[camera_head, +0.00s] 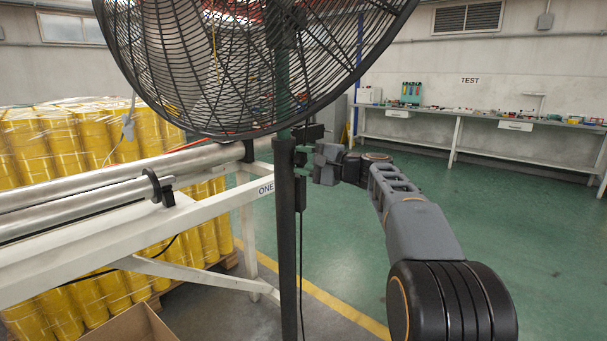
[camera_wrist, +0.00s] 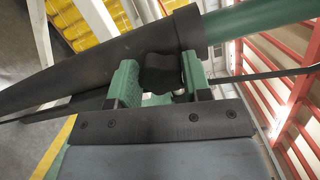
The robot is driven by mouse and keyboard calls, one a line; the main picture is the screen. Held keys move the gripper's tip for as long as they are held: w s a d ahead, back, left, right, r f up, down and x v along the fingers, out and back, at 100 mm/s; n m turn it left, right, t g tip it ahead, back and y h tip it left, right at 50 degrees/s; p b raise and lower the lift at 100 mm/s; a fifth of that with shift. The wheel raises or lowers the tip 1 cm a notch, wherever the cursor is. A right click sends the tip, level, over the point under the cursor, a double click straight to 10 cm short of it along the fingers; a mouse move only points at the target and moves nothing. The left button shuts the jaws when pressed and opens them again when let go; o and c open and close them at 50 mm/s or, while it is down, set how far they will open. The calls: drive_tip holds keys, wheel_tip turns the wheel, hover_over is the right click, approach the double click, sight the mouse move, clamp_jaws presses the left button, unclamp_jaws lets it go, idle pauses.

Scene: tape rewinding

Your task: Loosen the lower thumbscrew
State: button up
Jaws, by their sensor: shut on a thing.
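The lower thumbscrew (camera_wrist: 160,72) is a black lobed knob on the side of the black outer tube, close to where the green inner tube (camera_wrist: 265,18) comes out. My gripper (camera_wrist: 157,76) is shut on this knob, with one green finger on each side of it. In the head view my gripper (camera_head: 314,165) reaches in from the right to the fan's black stand tube (camera_head: 287,235), just below the fan cage. The knob itself is hidden there behind the fingers. Its threaded end cannot be seen.
The large black fan cage (camera_head: 240,60) hangs just above my gripper. A white frame (camera_head: 215,200) with metal rollers and yellow rolls (camera_head: 40,150) stand left of the stand tube. A dark cable (camera_head: 301,260) hangs beside the tube. The green floor at right is clear up to the workbench (camera_head: 500,122).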

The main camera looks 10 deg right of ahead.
drive_tip(key=n+b, duration=0.1)
drive_tip(key=n, duration=0.1)
drive_tip(key=f+n+b, duration=0.1)
drive_tip(key=b, duration=0.1)
drive_tip(key=shift+n, duration=0.4)
drive_tip(key=shift+r+n+b, duration=0.15)
drive_tip(key=shift+n+b, duration=1.3)
drive_tip(key=shift+n, duration=0.25)
drive_tip(key=o, duration=0.9)
drive_tip(key=shift+r, duration=0.15)
drive_tip(key=shift+s+d, duration=0.1)
drive_tip(key=p+v, duration=0.1)
drive_tip(key=v, duration=1.2)
drive_tip(key=shift+s+d, duration=0.2)
drive_tip(key=shift+s, duration=0.05)
